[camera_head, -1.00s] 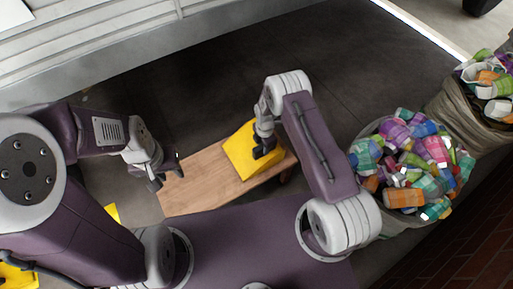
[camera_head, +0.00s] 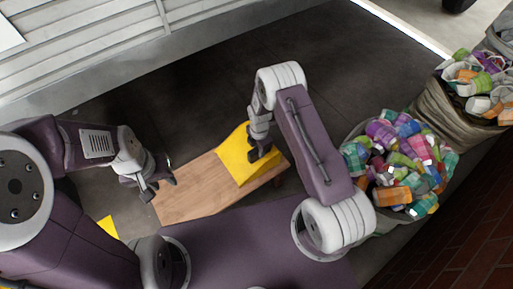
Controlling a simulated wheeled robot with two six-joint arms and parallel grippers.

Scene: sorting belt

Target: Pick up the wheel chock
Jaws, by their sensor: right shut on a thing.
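The yellow wheel chock (camera_head: 237,167) sits at the right end of a wooden board (camera_head: 190,191), in the middle of the head view. My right gripper (camera_head: 257,156) is over it from above and is shut on it. The gripper hides part of the chock's right side, and I cannot tell whether the chock is clear of the board. My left gripper (camera_head: 158,184) is beside the board's left end, with its fingers apart and nothing between them.
A sack of colourful crushed containers (camera_head: 399,165) stands to the right of my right arm. A second full sack (camera_head: 470,95) stands behind it. A pale panelled wall (camera_head: 90,50) runs along the back left. The dark floor behind the board is clear.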

